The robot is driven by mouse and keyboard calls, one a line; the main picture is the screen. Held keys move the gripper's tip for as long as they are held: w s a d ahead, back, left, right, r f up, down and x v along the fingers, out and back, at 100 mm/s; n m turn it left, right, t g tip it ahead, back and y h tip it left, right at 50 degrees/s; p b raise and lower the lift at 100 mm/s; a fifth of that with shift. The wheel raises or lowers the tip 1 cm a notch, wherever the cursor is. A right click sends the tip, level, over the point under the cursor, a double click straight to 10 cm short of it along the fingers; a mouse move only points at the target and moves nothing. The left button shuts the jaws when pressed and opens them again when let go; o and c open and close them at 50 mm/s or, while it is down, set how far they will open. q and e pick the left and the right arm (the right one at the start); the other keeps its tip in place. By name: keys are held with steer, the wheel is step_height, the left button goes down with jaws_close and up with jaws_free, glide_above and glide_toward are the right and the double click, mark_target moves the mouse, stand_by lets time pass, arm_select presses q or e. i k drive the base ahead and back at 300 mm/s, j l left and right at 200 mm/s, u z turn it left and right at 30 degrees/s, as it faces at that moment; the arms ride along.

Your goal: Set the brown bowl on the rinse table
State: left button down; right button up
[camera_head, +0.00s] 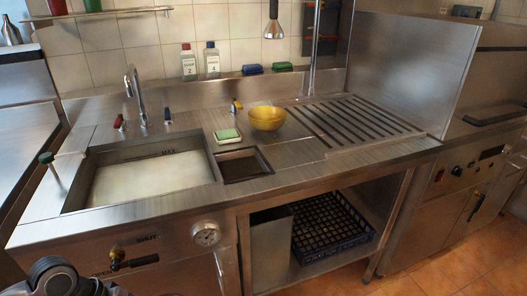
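The rinse table is a steel counter (298,152) with a sink basin at left and a ribbed drainboard at right. No clearly brown bowl shows; I cannot tell whether the yellow one is the bowl named. Part of my arm shows at the bottom left edge, but neither gripper is in view.
A green-and-white sponge (227,135) lies beside a small square opening (243,165). The sink (150,180) holds pale water under a tap (135,95). Two bottles (189,62) stand at the back. A dark crate (325,228) sits on the lower shelf. The drainboard (360,120) is clear.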

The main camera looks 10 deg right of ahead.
mark_target(343, 120)
steer(key=i+l, duration=0.1)
steer(key=l, duration=0.3)
steer(key=l+z, duration=0.1)
steer(key=l, duration=0.3)
steer(key=i+l, duration=0.15)
steer(key=l, duration=0.2)
steer(key=i+l+z, duration=0.1)
steer(key=l, duration=0.3)
steer(key=i+l, duration=0.15)
steer(key=l, duration=0.25)
steer(key=i+l+z, duration=0.1)
steer(key=l, duration=0.25)
steer(key=i+l, duration=0.1)
steer(key=l, duration=0.3)
